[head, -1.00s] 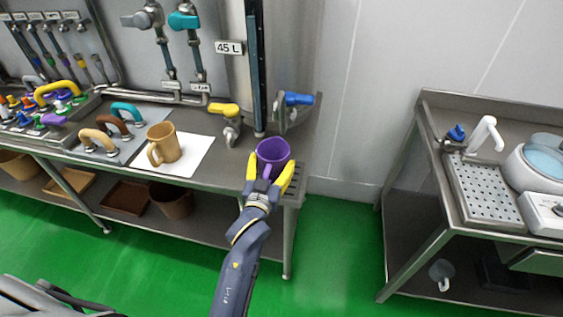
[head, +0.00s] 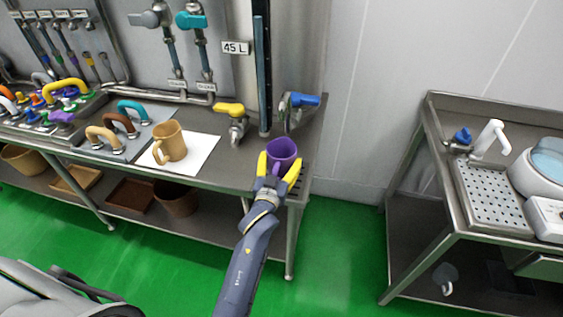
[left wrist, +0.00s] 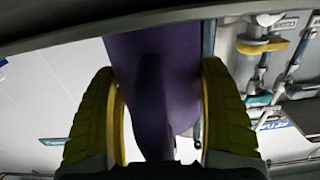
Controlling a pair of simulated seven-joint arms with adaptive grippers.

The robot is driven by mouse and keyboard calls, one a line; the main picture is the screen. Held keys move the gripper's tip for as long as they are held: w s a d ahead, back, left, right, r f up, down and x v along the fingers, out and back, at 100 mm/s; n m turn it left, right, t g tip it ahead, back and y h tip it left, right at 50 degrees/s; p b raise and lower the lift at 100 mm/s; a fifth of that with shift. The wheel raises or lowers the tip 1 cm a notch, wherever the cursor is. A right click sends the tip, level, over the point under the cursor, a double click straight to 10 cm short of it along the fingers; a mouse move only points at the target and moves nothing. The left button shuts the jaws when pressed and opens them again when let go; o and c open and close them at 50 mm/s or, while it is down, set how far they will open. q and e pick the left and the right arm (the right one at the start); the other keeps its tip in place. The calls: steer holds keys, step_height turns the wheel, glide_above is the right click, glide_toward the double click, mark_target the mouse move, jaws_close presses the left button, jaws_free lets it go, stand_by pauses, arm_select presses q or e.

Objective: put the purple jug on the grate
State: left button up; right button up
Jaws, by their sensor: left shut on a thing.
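The purple jug (head: 284,149) is upright at the right end of the left bench, below the blue-handled tap. My left gripper (head: 279,168) is shut on it, one yellow finger on each side and the jug's handle between them. The left wrist view also shows the jug (left wrist: 155,75) between the fingers (left wrist: 160,115). My right gripper is not in view.
The blue-handled tap (head: 300,100) and yellow-handled tap (head: 231,110) stand behind the jug. A tan jug (head: 170,143) stands on a white mat (head: 205,149) to the left. The right bench has a perforated tray (head: 492,194). Green floor lies open between benches.

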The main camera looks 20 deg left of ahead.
arm_select(q)
steer(key=shift+f, duration=0.15)
steer(key=o, duration=1.3)
steer(key=shift+c, duration=0.2)
